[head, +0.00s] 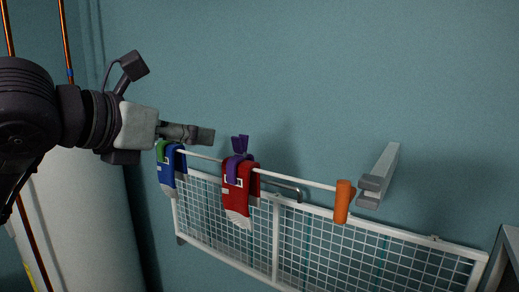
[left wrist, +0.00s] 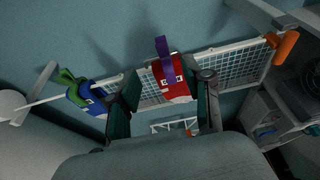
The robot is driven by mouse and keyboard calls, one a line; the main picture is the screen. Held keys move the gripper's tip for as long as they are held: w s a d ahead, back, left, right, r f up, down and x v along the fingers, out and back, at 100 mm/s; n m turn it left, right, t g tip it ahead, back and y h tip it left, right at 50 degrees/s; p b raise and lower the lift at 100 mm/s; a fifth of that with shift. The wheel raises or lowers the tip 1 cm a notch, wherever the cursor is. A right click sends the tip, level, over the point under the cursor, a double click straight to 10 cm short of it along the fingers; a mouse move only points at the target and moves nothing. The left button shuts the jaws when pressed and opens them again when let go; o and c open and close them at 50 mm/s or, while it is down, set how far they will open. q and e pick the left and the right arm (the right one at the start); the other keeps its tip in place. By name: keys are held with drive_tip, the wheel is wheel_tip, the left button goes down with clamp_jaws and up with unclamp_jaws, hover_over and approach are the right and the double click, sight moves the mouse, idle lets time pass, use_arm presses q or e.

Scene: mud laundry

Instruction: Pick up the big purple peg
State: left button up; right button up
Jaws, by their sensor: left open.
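The big purple peg (head: 240,146) straddles a white rod (head: 300,179) over a red sock (head: 240,181), its two prongs pointing up. In the left wrist view the purple peg (left wrist: 163,52) stands above the red sock (left wrist: 172,88), beyond the finger gap. My left gripper (head: 206,136) is in front of the wall, to the left of the peg and slightly higher in the head view. Its fingers (left wrist: 168,80) are apart in the left wrist view, with nothing held between them. My right gripper is not in view.
A blue sock (head: 172,170) with a green peg (head: 161,151) hangs at the rod's left end. A white wire rack (head: 277,240) is below. The wall above is clear.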

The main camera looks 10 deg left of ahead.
sight(235, 141)
use_arm(q)
drive_tip(key=p+x, duration=0.2)
drive_tip(key=x, duration=0.4)
drive_tip(key=shift+w+d, duration=0.15)
drive_tip(key=shift+w, duration=0.15)
drive_tip(key=p+x, duration=0.1)
drive_tip(key=x, duration=0.2)
drive_tip(key=shift+w+d+p, duration=0.1)
drive_tip(key=shift+d+p, duration=0.05)
drive_tip(key=shift+p, duration=0.2)
drive_tip(key=shift+p+x, duration=0.4)
drive_tip(key=shift+x, duration=0.75)
drive_tip(key=shift+w+d+f, duration=0.1)
drive_tip(key=shift+w+f, duration=0.15)
drive_tip(key=shift+w, duration=0.05)
drive_tip(key=shift+f, duration=0.1)
drive_tip(key=shift+s, duration=0.1)
drive_tip(key=c, duration=0.3)
clamp_jaws()
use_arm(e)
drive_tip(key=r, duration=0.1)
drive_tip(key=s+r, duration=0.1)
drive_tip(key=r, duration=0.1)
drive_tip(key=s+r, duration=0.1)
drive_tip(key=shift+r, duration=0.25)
